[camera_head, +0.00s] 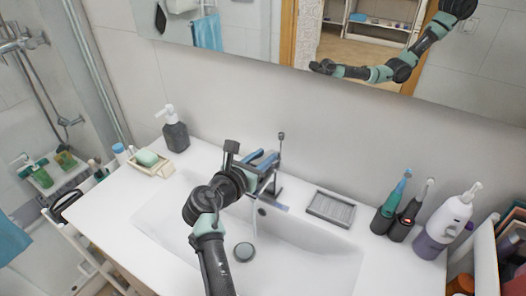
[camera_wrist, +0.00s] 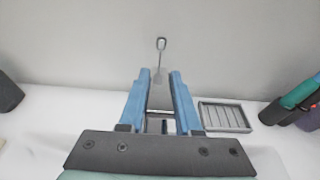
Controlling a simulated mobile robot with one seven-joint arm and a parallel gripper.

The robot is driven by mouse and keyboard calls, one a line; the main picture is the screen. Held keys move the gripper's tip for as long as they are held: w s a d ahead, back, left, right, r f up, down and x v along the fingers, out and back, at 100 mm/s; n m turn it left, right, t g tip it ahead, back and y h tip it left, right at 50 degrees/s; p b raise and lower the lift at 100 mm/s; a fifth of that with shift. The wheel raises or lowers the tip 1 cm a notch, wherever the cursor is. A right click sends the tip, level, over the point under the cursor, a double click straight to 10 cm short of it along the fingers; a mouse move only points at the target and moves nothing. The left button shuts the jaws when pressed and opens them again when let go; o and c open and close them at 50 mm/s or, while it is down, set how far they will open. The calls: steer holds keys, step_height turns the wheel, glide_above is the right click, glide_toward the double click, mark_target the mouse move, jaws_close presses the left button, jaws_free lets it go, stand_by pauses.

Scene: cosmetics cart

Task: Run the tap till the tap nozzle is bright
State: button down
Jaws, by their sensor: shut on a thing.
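The chrome tap (camera_head: 277,186) stands at the back rim of the white sink (camera_head: 310,245). A thin upright lever with a rounded end (camera_head: 281,137) rises from the tap; it also shows in the wrist view (camera_wrist: 161,44). My gripper (camera_head: 266,160) is at the tap from the front left. Its two blue fingers (camera_wrist: 160,80) lie on either side of the tap's upper metal part, shut on the tap handle (camera_wrist: 160,98). A faint pale stream, seemingly water, falls from the spout toward the drain (camera_head: 244,252). My gripper partly hides the spout, and the nozzle's brightness cannot be told.
A grey ribbed soap dish (camera_head: 331,208) lies right of the tap. Toothbrush cups (camera_head: 384,219) and a white pump bottle (camera_head: 446,222) stand farther right. A dark dispenser (camera_head: 175,133) and a soap tray (camera_head: 150,164) stand left. A mirror (camera_head: 250,30) hangs above.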

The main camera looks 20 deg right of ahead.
steer(key=c, duration=0.6)
jaws_free()
steer(key=shift+a, duration=0.1)
steer(key=v, duration=1.2)
steer(key=shift+s+a, duration=0.3)
steer(key=shift+r, duration=0.2)
steer(key=a+r+m+t+y, duration=0.3)
steer(key=r+m+t, duration=0.35)
steer(key=r, duration=0.65)
steer(key=a+r+m+t+y, duration=0.35)
steer(key=r+m, duration=0.55)
steer(key=r, duration=0.3)
steer(key=s+a+r+m+t+y, duration=0.2)
steer(key=s+r+m+t, duration=0.2)
steer(key=s+r, duration=0.3)
steer(key=s+a+r+m+t+y, duration=0.2)
steer(key=s+r+m, duration=0.4)
steer(key=r, duration=0.7)
steer(key=s+t+y, duration=0.1)
steer(key=s+t, duration=0.1)
steer(key=shift+s+a, duration=0.35)
